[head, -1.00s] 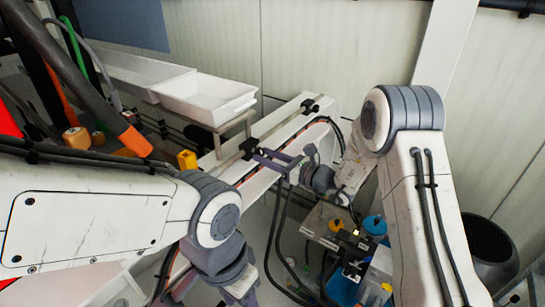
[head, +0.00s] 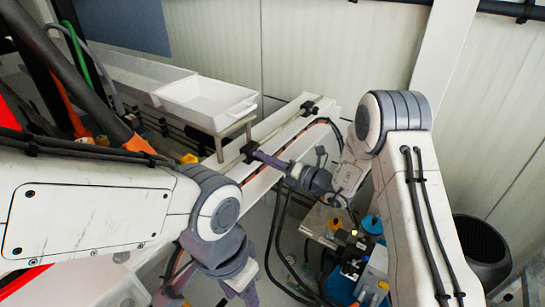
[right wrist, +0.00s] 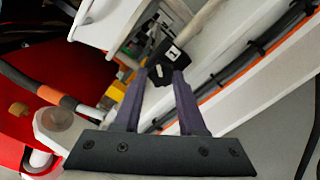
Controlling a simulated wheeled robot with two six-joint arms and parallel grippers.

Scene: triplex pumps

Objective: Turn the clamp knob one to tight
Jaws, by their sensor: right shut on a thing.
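The black clamp knob marked 1 (right wrist: 172,62) is at the tips of my right gripper in the right wrist view. In the head view this dark knob (head: 250,151) sits on the long white beam. My right gripper (head: 260,157) reaches it from the right, its purple fingers nearly edge-on. In the right wrist view the right gripper's fingertips (right wrist: 162,74) are at the near end of the knob and are shut on it. The contact is partly hidden. My left gripper is only partly visible at the bottom of the head view, so its jaws cannot be read.
A second black clamp (head: 309,107) sits farther along the white beam (head: 279,135). A white tray (head: 205,103) stands behind the beam on a rack. Black hoses hang below my right wrist. Boxes with a blue cap (head: 372,224) stand at the lower right, beside a dark bin (head: 480,250).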

